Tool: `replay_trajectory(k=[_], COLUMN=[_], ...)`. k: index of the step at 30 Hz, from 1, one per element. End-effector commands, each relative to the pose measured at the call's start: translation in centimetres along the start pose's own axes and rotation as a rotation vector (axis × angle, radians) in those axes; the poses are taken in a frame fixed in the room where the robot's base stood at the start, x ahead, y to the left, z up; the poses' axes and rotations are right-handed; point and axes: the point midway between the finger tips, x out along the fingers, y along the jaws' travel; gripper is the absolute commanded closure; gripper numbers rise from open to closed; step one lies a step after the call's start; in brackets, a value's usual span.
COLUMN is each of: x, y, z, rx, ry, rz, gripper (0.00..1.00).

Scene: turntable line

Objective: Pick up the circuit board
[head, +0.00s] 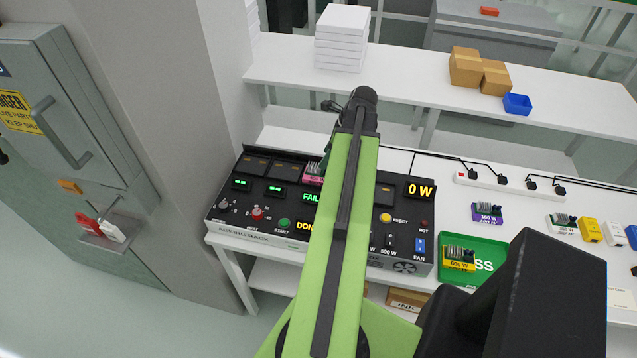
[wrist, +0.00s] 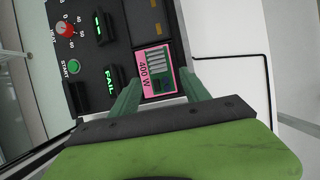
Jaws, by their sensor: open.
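A pink circuit board marked 400 W (wrist: 143,85) sits in a slot of the black burn-in rack (wrist: 92,85), beside a lit FAIL display. It also shows in the head view as a pink edge (head: 313,181), partly hidden by my arm. My gripper (wrist: 160,80) is open, with its two green fingers at either side of the pink board's near end. I cannot tell whether they touch it. In the head view my arm hides most of the gripper. Other boards are a yellow 600 W one (head: 458,264), a purple one (head: 487,214) and a white one (head: 562,229).
The yellow board lies on a green PASS tray (head: 489,246). A power strip (head: 510,183) with cables runs behind it. A back shelf holds white stacked sheets (head: 341,38), cardboard boxes (head: 466,67) and a blue bin (head: 517,104). A pillar (head: 170,130) stands left of the rack.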

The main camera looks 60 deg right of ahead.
Motion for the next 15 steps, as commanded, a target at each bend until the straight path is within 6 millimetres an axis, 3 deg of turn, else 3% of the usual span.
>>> replay_trajectory(k=[5,12,15], x=[1.1,5.1,5.2], y=[0.1,0.3,0.2], z=[-0.1,-0.2,0.0], rx=[-0.001,0.0,0.0], ry=[0.0,0.0,0.0], rz=[0.0,0.0,0.0], gripper=[0.45,0.45,0.45])
